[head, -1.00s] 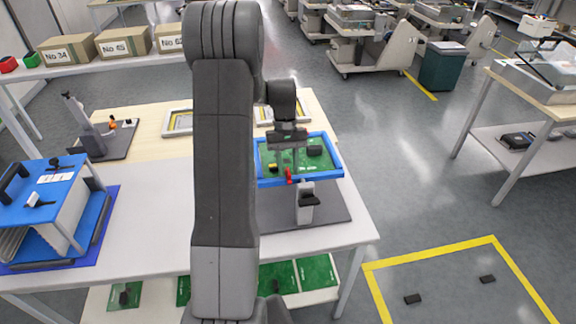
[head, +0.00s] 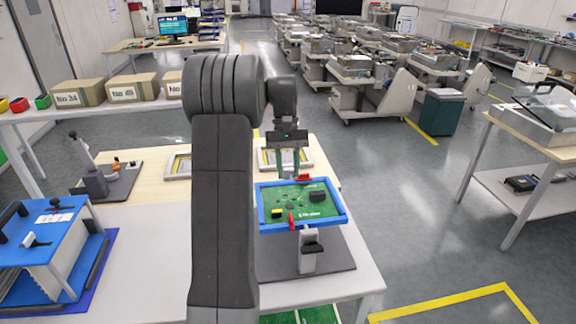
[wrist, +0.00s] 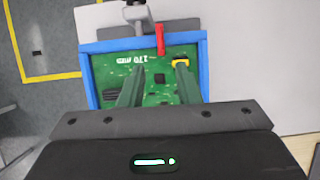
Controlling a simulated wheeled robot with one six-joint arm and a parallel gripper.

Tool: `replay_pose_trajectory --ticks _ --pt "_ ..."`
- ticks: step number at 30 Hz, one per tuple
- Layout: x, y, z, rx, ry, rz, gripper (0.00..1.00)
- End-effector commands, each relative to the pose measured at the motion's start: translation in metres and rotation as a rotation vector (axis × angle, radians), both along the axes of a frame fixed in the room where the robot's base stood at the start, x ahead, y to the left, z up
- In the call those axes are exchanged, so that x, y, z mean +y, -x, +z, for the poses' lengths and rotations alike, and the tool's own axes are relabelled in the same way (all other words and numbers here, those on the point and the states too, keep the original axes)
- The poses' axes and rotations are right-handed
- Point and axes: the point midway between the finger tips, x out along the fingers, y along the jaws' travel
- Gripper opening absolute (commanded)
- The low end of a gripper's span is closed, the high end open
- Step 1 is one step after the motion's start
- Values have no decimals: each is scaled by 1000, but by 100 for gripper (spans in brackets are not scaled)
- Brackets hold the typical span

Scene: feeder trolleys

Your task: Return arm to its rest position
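My gripper (head: 290,170) points down above the far edge of a green circuit board (head: 285,207) in a blue frame (head: 342,212). In the wrist view its two fingers (wrist: 157,85) are apart with only the board visible between them, so it is open and empty. The board, also in the wrist view (wrist: 150,98), carries a yellow part (wrist: 180,62), a small black chip (wrist: 160,78) and a dark connector (wrist: 110,95). A red clamp (head: 291,220) stands at the frame's near side and a red piece (head: 304,178) shows at its far side.
The frame is on a grey stand (head: 308,255) on the worktable. A blue fixture (head: 50,230) and a grey lever device (head: 95,180) stand to the left. Cartons (head: 135,90) line a shelf behind. Open floor (head: 420,210) lies to the right, before another table (head: 530,120).

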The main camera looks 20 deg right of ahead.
Motion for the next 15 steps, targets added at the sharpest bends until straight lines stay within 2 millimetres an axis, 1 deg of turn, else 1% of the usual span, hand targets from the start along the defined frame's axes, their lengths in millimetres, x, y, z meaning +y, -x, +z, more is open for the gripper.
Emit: replay_pose_trajectory --ticks 3,6,15 --pt "-1 -4 8 -1 0 0 30" --pt "-1 -4 11 2 0 0 30" --pt "-1 -4 11 1 0 0 30"
